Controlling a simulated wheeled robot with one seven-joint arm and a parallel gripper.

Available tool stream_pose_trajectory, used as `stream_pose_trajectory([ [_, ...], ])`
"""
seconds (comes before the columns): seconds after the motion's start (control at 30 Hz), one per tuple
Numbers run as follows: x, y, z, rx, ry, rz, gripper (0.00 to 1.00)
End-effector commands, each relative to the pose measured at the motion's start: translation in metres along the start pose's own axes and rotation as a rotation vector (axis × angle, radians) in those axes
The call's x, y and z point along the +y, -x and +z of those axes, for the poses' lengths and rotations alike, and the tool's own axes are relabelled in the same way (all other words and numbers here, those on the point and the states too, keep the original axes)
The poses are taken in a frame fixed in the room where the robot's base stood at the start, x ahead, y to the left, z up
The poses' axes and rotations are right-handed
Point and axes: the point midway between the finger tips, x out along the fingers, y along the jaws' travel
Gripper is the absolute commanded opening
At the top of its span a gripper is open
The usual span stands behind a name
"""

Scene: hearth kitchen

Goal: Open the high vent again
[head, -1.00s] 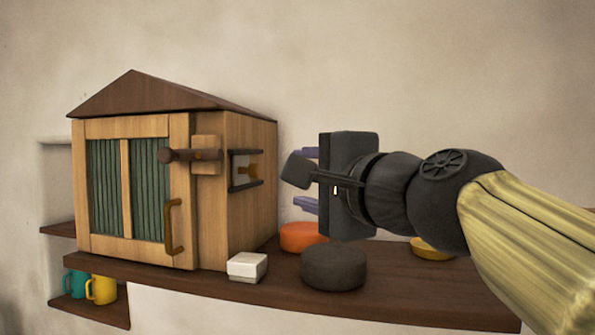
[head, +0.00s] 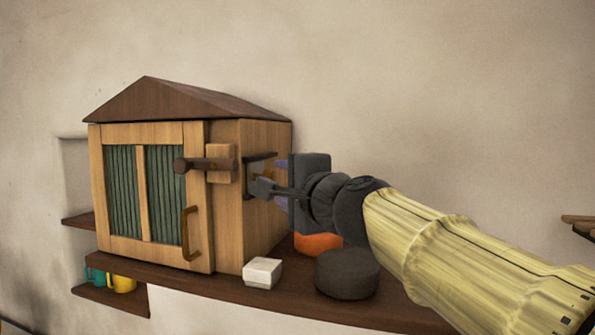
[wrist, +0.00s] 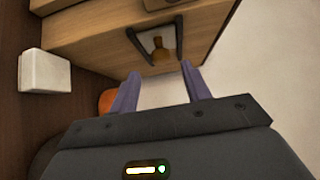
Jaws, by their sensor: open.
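The high vent is on the right side wall of a wooden house-shaped cabinet (head: 225,235). In the wrist view it shows as a pale square (wrist: 148,38) between two dark rails (wrist: 137,46), with an amber knob (wrist: 160,52). I cannot tell how far it is open. The knob lies ahead, roughly between the fingertips, with a gap left. In the head view my gripper (head: 281,184) is close beside that wall.
The cabinet stands on a dark shelf (head: 225,291). A white block (head: 262,272), a dark round object (head: 346,273) and an orange one (head: 317,242) sit below my gripper. The cabinet door has a brass handle (head: 188,232) and a wooden latch (head: 205,165). Wall space above is clear.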

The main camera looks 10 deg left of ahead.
Motion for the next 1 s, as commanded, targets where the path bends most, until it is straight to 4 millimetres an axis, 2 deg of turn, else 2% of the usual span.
stream_pose_trajectory([
  [0.1, -0.003, -0.02, -0.002, 0.001, -0.002, 0.001, 0.48],
  [0.3, -0.002, -0.046, -0.004, 0.006, -0.001, 0.0, 0.48],
  [0.47, -0.001, -0.055, -0.004, 0.007, 0.0, -0.001, 0.48],
  [0.7, -0.001, -0.056, -0.002, 0.003, 0.001, -0.001, 0.48],
  [0.73, -0.001, -0.056, -0.002, 0.003, 0.001, -0.001, 0.46],
  [0.97, 0.0, -0.056, -0.002, 0.003, 0.001, -0.001, 0.0],
  [1.0, 0.0, -0.056, -0.002, 0.003, 0.001, -0.001, 0.0],
])
